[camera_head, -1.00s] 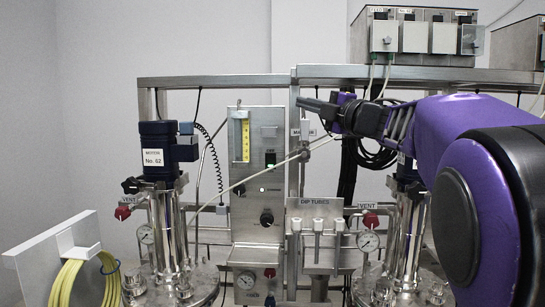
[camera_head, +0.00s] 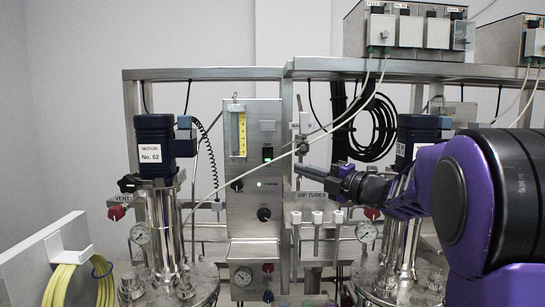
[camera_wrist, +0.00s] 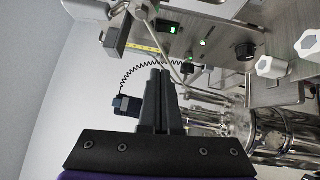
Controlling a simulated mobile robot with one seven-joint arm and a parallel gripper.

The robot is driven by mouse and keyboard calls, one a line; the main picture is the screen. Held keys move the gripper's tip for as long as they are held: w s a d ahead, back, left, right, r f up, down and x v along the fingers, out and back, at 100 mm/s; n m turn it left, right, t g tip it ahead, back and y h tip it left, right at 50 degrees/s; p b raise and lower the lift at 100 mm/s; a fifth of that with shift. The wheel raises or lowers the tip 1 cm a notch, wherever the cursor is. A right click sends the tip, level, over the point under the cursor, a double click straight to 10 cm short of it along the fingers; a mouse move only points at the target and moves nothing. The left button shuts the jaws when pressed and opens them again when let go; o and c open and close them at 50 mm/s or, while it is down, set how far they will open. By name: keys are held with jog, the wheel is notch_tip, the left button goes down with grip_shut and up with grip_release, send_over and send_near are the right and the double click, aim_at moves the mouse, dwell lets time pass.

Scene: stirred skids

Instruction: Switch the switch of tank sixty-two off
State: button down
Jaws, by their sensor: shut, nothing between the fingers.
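The tank motor (camera_head: 151,152) with the label "No. 62" stands at left in the head view, on a steel vessel (camera_head: 165,225). Right of it is a steel panel (camera_head: 240,205). My gripper (camera_head: 305,172) is shut and empty, pointing left, right of the panel and a little lower than the switch. Its fingers (camera_wrist: 158,75) touch nothing I can see.
A pale thin tube (camera_head: 300,147) crosses diagonally in front of the panel. Dip tubes (camera_head: 317,217) with white caps hang below my gripper. A second vessel and motor (camera_head: 420,130) stand at right, with coiled black cable (camera_head: 370,125) behind. A holder with yellow hose (camera_head: 75,280) is at front left.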

jog(key=p, duration=0.1)
send_near(264, 152)
jog(key=s+a+x, duration=0.1)
jog(key=x, duration=0.4)
jog(key=shift+w+p, duration=0.3)
jog(key=shift+w, duration=0.45)
jog(key=shift+r, duration=0.1)
jog(key=shift+w+r+p, duration=0.2)
jog(key=shift+r+p, duration=0.1)
jog(key=shift+p, duration=0.8)
jog(key=shift+f+m, duration=0.25)
jog(key=shift+m, duration=0.05)
